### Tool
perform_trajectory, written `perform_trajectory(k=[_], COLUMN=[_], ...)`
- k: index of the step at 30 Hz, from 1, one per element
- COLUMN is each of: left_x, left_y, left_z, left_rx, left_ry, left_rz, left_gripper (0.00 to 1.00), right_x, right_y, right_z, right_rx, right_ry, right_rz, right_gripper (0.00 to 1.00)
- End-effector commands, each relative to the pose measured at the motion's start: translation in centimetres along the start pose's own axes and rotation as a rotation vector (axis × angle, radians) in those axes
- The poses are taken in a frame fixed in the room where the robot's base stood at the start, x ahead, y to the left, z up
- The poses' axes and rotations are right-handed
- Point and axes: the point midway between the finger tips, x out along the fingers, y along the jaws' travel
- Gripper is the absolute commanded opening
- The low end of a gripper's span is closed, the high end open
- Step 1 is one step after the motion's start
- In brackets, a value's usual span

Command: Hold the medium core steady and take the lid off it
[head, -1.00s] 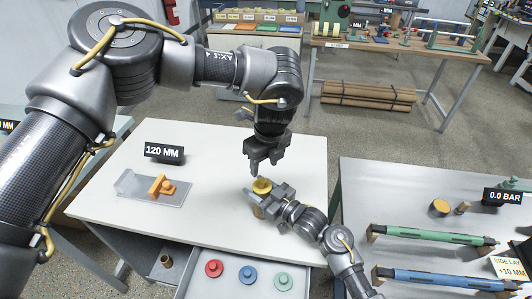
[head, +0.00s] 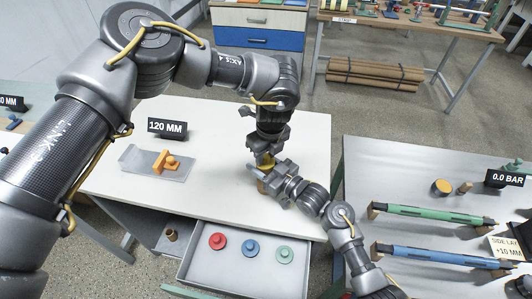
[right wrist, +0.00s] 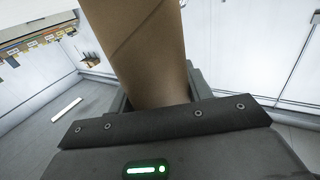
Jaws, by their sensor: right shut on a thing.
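The medium core (right wrist: 145,50) is a brown cardboard tube. In the right wrist view it rises between the jaws of my right gripper (right wrist: 160,97), which is shut on it. In the head view my right gripper (head: 268,183) holds the core from the right, above the white table, and mostly hides it.
An open drawer (head: 205,273) holds red, blue and green discs. A grey bench (head: 405,180) with green and blue bars is at the right.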

Motion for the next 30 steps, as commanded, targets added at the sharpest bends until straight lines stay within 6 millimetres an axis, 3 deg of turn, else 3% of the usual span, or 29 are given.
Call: perform_trajectory(k=[1,7,30], left_x=[-0.01,-0.02,-0.09], left_y=[0.00,0.01,0.06], left_z=[0.01,0.01,0.07], left_rx=[0.000,0.000,0.000], left_ry=[0.000,0.000,0.000], left_rz=[0.000,0.000,0.000], left_gripper=[0.24,0.00,0.00], right_x=[-0.02,-0.03,-0.03], right_y=[0.00,0.00,0.00], right_z=[0.08,0.09,0.10], right_rx=[0.000,0.000,0.000], right_ry=[-0.002,-0.002,-0.002], right_rz=[0.000,0.000,0.000], right_gripper=[0.09,0.09,0.09])
